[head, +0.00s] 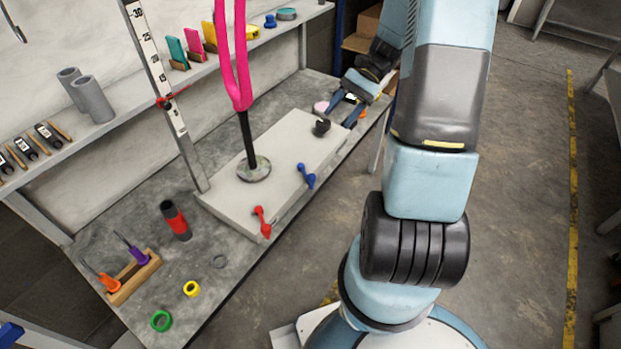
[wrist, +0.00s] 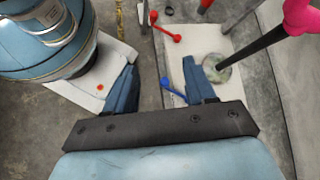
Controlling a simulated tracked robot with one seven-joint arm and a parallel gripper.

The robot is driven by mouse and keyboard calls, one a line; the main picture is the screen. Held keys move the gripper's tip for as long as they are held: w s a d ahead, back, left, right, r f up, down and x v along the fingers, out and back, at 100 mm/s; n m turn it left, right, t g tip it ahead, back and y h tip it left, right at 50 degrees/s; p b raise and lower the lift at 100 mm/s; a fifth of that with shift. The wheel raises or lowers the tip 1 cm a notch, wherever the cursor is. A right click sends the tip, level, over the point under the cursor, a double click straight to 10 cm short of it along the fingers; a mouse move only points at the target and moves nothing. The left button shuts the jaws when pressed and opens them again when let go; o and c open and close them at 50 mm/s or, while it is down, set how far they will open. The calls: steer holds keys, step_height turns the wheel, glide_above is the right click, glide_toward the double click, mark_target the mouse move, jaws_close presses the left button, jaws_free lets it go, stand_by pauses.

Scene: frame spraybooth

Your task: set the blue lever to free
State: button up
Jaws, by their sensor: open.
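The blue lever (head: 307,176) is mounted on the right front edge of the pale base plate (head: 220,207). My gripper (head: 341,112) is open and empty, beyond the lever toward the far end of the bench. In the wrist view my gripper (wrist: 160,62) has its fingers wide apart, with no visible contact. Markings for free are not legible.
A red lever (head: 262,222) sits nearer on the same plate. A pink fork (head: 239,80) on a black post rises from the plate. A red-and-black cylinder (head: 175,220) stands left of it.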

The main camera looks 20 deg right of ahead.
steer(key=w+d+f+m+t+y, duration=0.1)
steer(key=d+f+m+y, duration=0.1)
steer(key=f, duration=0.4)
steer(key=d+f+m+y, duration=0.2)
steer(key=f+m+y, duration=0.1)
steer(key=f, duration=0.3)
steer(key=m+t+y, duration=0.3)
steer(key=m+t, duration=0.2)
glide_toward(311, 177)
steer(key=a, duration=0.3)
steer(key=w+a, duration=0.1)
steer(key=a, duration=0.2)
steer(key=a+f, duration=0.1)
steer(key=a, duration=0.2)
steer(key=shift+w+a+f, duration=0.15)
steer(key=shift+w+a, duration=0.1)
steer(key=shift+w, duration=0.15)
jaws_close()
steer(key=shift+s+a, duration=0.1)
steer(key=shift+a, duration=0.1)
steer(key=shift+d, duration=0.1)
